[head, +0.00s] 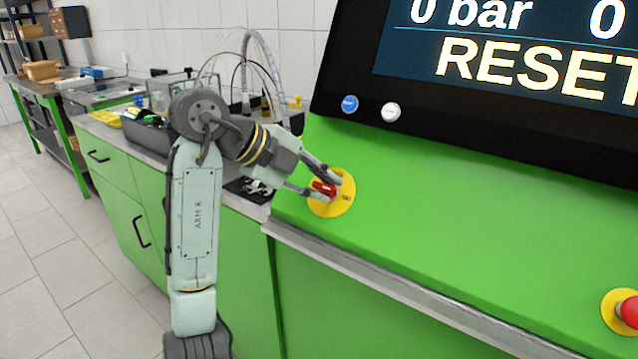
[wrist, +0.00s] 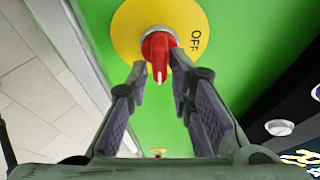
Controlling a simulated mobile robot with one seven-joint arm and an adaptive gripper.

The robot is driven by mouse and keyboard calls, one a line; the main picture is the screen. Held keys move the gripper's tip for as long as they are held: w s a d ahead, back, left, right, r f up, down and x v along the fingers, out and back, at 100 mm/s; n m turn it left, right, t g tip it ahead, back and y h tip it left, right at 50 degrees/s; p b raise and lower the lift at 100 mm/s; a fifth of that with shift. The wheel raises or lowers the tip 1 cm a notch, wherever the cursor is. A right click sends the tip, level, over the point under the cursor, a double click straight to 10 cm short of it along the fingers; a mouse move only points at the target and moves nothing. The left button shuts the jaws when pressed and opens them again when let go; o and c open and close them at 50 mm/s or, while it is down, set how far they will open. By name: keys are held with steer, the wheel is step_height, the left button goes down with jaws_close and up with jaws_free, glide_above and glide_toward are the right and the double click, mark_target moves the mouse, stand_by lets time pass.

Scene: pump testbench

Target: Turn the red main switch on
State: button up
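The red main switch (head: 324,188) is a red knob on a round yellow plate on the sloped green panel. It also shows in the wrist view (wrist: 158,50), with a white mark on the knob and the word OFF on the plate to its right. My gripper (head: 321,190) reaches the switch from the left in the head view. In the wrist view its two fingers (wrist: 158,73) are apart, one on each side of the knob's near end. I cannot tell whether either fingertip touches the knob.
A red push button (head: 628,312) on a yellow plate sits on the panel at the lower right. A black screen (head: 500,70) reading "0 bar" and "RESET" stands above, with a blue (head: 350,103) and a white button (head: 391,112). A cluttered workbench (head: 108,128) stands at the left.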

steer(key=shift+o, duration=0.7)
steer(key=shift+d+f, duration=0.1)
steer(key=shift+a+r, duration=0.25)
steer(key=shift+a, duration=0.05)
steer(key=v, duration=1.1)
steer(key=shift+r, duration=0.15)
